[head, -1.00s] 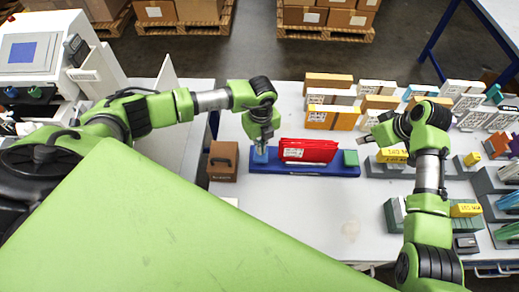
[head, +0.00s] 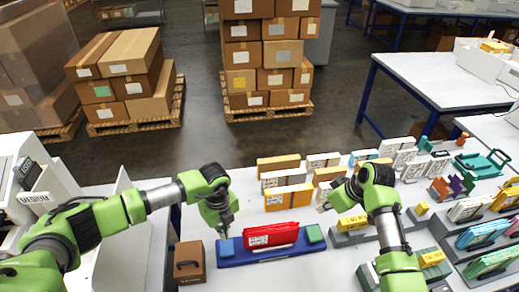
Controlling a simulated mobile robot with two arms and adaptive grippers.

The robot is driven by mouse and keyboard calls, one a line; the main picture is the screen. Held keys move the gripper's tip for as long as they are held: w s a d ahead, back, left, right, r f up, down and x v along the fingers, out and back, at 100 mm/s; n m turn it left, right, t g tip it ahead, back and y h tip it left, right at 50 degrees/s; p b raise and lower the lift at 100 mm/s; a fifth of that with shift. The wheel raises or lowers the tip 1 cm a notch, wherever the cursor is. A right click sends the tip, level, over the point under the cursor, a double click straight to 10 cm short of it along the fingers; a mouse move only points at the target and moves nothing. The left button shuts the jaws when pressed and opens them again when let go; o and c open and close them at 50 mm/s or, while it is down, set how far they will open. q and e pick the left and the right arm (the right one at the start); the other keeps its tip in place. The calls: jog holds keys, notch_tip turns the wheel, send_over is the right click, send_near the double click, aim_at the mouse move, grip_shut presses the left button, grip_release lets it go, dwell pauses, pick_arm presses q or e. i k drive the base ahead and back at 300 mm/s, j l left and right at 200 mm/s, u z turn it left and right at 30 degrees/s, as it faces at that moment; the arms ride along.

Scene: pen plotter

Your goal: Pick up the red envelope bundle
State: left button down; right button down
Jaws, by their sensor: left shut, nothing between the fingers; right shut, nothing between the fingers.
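The red envelope bundle (head: 271,236) stands on a blue tray (head: 268,254) on the white table, with a white label on its front. A blue block (head: 225,247) sits at the tray's left end and a green block (head: 315,233) at its right end. My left gripper (head: 224,234) is shut and empty, pointing down just above the blue block, left of the bundle and apart from it. My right gripper (head: 324,208) is shut and empty, to the right of the bundle and above the table, near the yellow and white bundles.
A brown box (head: 190,262) stands left of the tray. Orange and white bundles (head: 288,197) stand in rows behind it. Grey racks with coloured bundles (head: 484,235) fill the right side. The table in front of the tray is clear.

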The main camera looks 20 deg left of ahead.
aim_at(271, 236)
jog(key=k+l, duration=0.15)
jog(key=l, duration=0.2)
jog(key=k+l, duration=0.2)
jog(key=l, duration=0.2)
jog(key=k+l, duration=0.15)
jog(key=l, duration=0.2)
jog(key=k+l, duration=0.2)
jog(key=l, duration=0.2)
jog(key=k+l, duration=0.15)
jog(key=l, duration=0.2)
